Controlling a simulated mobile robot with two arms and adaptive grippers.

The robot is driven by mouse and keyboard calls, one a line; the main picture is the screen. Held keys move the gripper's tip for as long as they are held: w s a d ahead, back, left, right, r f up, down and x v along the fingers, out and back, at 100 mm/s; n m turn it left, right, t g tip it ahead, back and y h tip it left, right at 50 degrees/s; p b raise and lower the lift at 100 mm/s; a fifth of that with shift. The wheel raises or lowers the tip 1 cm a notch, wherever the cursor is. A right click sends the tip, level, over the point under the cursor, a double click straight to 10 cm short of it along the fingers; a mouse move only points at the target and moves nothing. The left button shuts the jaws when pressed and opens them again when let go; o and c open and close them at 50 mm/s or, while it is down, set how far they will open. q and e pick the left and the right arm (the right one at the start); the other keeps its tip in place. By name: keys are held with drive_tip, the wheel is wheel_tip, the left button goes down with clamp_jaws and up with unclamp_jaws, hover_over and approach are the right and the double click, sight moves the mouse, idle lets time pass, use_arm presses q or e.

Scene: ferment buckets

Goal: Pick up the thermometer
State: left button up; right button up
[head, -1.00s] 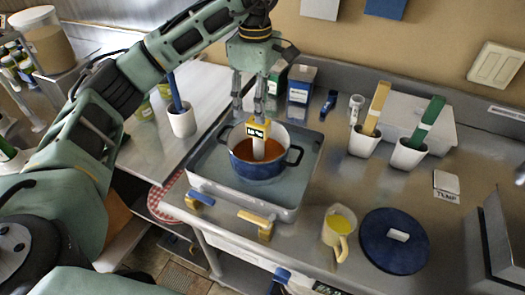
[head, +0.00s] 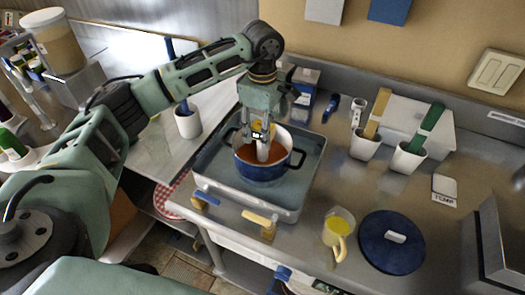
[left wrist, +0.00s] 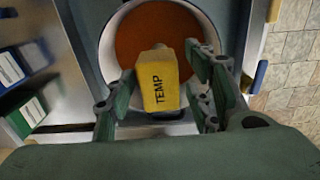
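The thermometer has a yellow head marked TEMP (left wrist: 157,80) and a pale probe. It stands in a blue pot (head: 262,172) of orange-brown liquid, and its head partly shows in the head view (head: 258,131). My left gripper (head: 261,132) is above the pot, pointing down, with its fingers on either side of the yellow head. In the left wrist view the fingers (left wrist: 160,88) look open, with small gaps beside the head. The fingers hide part of the thermometer in the head view. My right gripper is not in view.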

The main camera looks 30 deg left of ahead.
use_arm(q)
clamp_jaws()
drive_tip(key=shift+r, duration=0.1)
idle(0.5)
